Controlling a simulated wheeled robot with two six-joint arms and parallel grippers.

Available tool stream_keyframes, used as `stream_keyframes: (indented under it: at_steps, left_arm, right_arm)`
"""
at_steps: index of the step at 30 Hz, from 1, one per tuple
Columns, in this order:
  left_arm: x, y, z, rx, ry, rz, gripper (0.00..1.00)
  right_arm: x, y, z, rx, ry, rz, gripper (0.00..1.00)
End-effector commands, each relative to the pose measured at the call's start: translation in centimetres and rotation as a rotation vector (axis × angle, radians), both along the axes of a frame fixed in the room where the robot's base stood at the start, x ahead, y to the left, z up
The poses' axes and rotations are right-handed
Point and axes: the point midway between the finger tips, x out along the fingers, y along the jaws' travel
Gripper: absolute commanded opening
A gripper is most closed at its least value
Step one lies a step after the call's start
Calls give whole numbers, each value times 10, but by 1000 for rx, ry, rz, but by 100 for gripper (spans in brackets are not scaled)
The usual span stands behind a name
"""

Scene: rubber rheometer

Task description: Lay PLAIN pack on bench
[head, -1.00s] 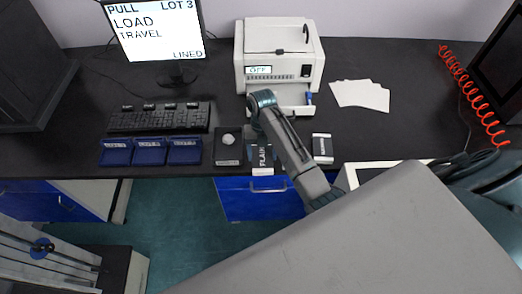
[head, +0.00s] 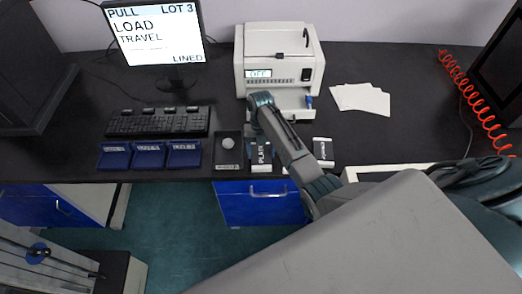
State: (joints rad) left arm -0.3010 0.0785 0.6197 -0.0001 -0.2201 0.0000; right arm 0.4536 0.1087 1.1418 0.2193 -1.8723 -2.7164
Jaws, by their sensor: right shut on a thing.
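The PLAIN pack (head: 262,168) is a small dark pack with a white end and a white "PLAIN" label, near the bench's front edge. My right gripper (head: 261,144) comes down from the wrist above and is shut on it; the fingers are small and partly hidden. I cannot tell whether the pack touches the bench (head: 390,140), which is black. My left gripper is not in view.
A dark tray (head: 229,166) with a pale round piece (head: 228,143) is just left of the pack. Blue trays (head: 149,156), a keyboard (head: 158,121) and a monitor (head: 155,35) stand further left. A white machine (head: 279,60) is behind; white sheets (head: 361,98) lie right.

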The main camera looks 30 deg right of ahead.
Motion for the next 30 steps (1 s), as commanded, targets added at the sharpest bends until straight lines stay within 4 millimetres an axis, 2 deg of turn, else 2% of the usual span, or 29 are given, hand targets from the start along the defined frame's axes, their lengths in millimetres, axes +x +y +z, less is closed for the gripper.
stream_keyframes:
  at_steps: [1, 2, 4, 5, 12, 17, 20, 23, 25, 30]
  left_arm:
    - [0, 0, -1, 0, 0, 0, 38]
    - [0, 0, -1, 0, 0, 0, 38]
    - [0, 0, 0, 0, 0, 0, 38]
    - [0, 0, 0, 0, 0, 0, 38]
    - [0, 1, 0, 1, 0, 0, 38]
    - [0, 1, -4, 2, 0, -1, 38]
    - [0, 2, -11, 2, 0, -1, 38]
    - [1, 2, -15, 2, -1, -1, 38]
    - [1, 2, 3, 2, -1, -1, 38]
    - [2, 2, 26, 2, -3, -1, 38]
  right_arm:
    - [0, 0, -2, 0, 1, 0, 33]
    - [0, 0, -2, 0, 1, 0, 69]
    - [0, 0, -1, 0, 1, 0, 83]
    - [0, 0, -1, 0, 1, 0, 85]
    - [0, 0, -1, 0, 1, 0, 85]
    - [3, -1, 7, 0, -2, 0, 85]
    - [8, -3, 21, 0, -5, -1, 85]
    - [14, -7, 43, 0, -5, -1, 85]
    - [17, -8, 66, -1, -1, -1, 85]
    - [24, -11, 93, 0, 0, -1, 85]
